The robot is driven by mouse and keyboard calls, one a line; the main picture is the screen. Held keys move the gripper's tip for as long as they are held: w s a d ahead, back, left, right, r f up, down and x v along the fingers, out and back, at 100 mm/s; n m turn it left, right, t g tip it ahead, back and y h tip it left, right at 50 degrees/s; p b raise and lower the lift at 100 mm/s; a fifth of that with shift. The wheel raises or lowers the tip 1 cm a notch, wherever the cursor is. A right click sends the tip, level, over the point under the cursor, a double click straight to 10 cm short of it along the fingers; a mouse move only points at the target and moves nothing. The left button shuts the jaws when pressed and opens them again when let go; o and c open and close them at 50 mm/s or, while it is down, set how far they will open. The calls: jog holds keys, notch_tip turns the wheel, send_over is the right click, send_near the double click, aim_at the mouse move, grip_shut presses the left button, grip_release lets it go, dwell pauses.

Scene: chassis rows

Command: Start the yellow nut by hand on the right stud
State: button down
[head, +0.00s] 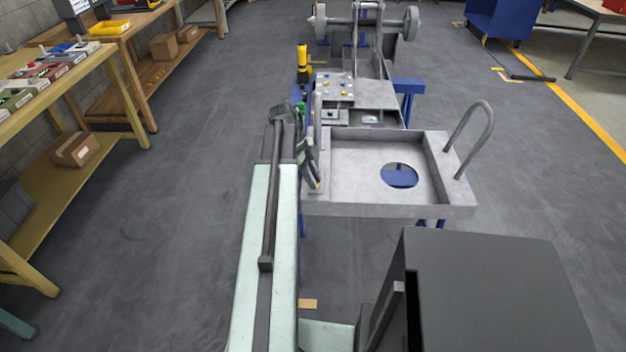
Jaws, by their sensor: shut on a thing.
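My gripper (316,184) hangs at the left wall of the grey chassis tray (462,195), pointing down. Its jaws are closed, with a small yellowish bit at the tips that looks like the yellow nut, too small to make out clearly. The right stud cannot be told apart in this view. A raised grey plate (331,87) behind the tray carries several small yellow and blue pieces, apart from my gripper.
The tray has a round hole and a bent grey tube (487,125) at its right. A yellow-and-black upright object (302,58) stands behind the gripper. A wheeled axle (340,20) is farther back. Wooden benches (60,75) line the left; the floor between is clear.

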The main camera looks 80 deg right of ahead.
jog(key=c, duration=1.2)
grip_release()
jog(key=shift+r, duration=0.15)
jog(key=p+v, duration=0.7)
jog(key=shift+w+r, duration=0.2)
